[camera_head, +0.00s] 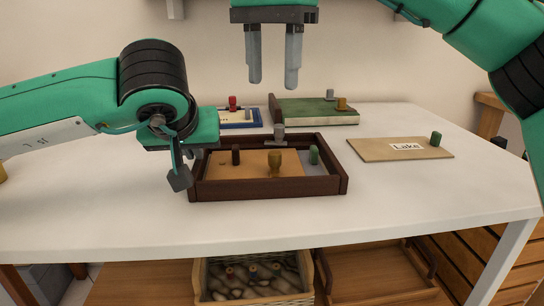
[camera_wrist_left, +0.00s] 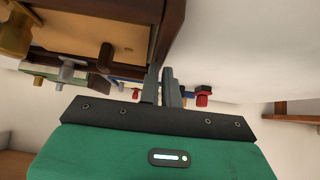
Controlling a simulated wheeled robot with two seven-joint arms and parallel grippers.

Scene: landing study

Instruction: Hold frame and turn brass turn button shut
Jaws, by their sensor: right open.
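The dark wooden frame (camera_head: 268,190) lies flat on the white table. The brass turn button (camera_head: 275,160) stands upright at the middle of its tan panel (camera_head: 250,170), and the brass piece also shows at the left wrist view's edge (camera_wrist_left: 14,35). My left gripper (camera_head: 180,178) is low beside the frame's left wall. In the left wrist view its fingers (camera_wrist_left: 162,86) are close together beside the frame wall (camera_wrist_left: 168,25); whether they grip it is unclear. My right gripper (camera_head: 272,82) is open and empty, high above and behind the frame.
A brown peg (camera_head: 236,155), green peg (camera_head: 314,154) and grey knob (camera_head: 279,133) stand at the frame. A tan board marked "Lake" (camera_head: 380,149) lies to the right. A green book-like box (camera_head: 312,112) and blue-edged board (camera_head: 240,119) lie behind. The front table strip is clear.

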